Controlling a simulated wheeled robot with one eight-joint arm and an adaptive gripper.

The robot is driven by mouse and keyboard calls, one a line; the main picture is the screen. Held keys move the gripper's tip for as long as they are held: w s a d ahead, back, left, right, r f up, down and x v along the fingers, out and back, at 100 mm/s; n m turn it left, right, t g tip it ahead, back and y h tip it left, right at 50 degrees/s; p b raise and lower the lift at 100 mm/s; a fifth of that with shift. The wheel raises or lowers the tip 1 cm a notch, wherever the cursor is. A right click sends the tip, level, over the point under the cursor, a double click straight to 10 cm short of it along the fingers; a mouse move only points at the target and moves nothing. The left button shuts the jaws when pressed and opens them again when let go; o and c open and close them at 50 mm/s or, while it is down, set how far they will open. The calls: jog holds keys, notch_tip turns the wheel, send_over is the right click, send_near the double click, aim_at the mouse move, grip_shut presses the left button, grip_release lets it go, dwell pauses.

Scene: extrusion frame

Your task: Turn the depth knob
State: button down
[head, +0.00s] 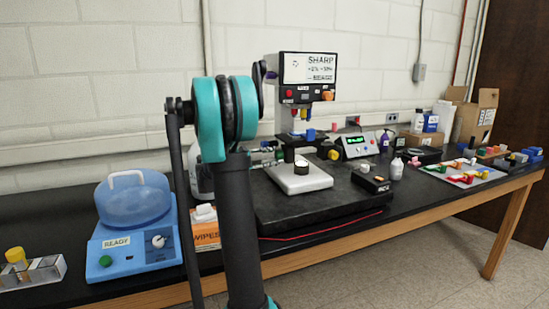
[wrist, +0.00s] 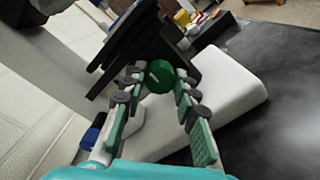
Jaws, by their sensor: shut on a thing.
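The depth knob (wrist: 160,76) is round and green with a pale mark on its face, and it shows in the wrist view. It sits on a dark part of the press, above the pale base. My gripper (wrist: 157,80) has its teal and grey fingertips on either side of the knob and is shut on it. In the head view the press (head: 307,92) has a black head with a display reading SHARP.
The white press base (head: 298,178) stands on a dark slab. A blue machine (head: 140,238) and a wipes box (head: 205,235) are on the left. A control box (head: 357,145), bottles and a tray of coloured parts (head: 465,180) are on the right. Bare slab lies in front of the base.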

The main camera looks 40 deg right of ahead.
jog(key=m, duration=0.3)
jog(key=shift+m, duration=2.1)
jog(key=c, duration=1.2)
grip_release()
jog(key=shift+v, duration=3.8)
